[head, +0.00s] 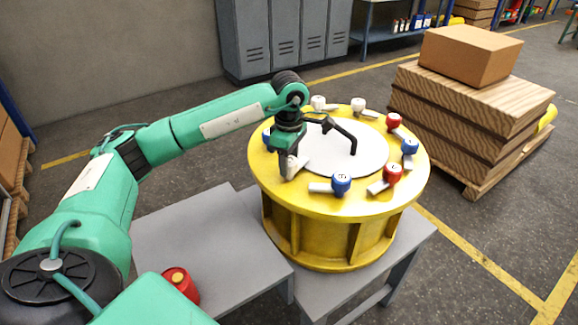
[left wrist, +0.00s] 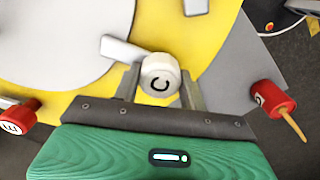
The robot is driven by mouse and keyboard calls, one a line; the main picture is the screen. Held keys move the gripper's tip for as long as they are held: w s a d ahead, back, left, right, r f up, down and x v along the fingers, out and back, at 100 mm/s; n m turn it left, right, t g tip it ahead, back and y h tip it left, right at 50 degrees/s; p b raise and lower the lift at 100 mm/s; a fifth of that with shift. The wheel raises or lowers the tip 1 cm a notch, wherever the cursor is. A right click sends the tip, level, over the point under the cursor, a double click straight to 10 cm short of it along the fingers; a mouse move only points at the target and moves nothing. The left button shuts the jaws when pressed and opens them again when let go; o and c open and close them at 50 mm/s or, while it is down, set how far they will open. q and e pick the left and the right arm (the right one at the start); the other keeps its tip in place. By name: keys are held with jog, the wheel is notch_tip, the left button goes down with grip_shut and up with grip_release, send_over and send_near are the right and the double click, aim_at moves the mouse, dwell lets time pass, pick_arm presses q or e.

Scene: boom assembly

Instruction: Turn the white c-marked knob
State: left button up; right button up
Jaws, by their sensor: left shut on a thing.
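The white knob marked C (left wrist: 160,76) sits near the rim of the round yellow drum (head: 330,232). In the left wrist view it is between my left gripper's fingers (left wrist: 160,88), which are shut on it, with the C facing the camera. A light grey lever (left wrist: 121,50) lies beside it, towards the drum's middle. In the head view my left gripper (head: 290,168) points down at the drum's near left rim and mostly hides this knob. My right gripper is not in view.
Other knobs ring the drum: a blue one (head: 341,183), a red one (head: 392,172) and white ones (head: 358,104). A black bent handle (head: 346,134) rises from the central disc. A red cylinder (head: 181,284) stands on the grey table (head: 200,240).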

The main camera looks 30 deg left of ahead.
pick_arm(q)
jog(key=shift+r+m+b, duration=0.1)
jog(key=shift+m+b, duration=0.35)
jog(key=shift+m, duration=0.35)
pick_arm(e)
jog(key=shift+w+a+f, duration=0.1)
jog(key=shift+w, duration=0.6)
pick_arm(q)
jog(key=o, duration=1)
jog(key=shift+c, duration=0.2)
jog(key=shift+r, duration=0.1)
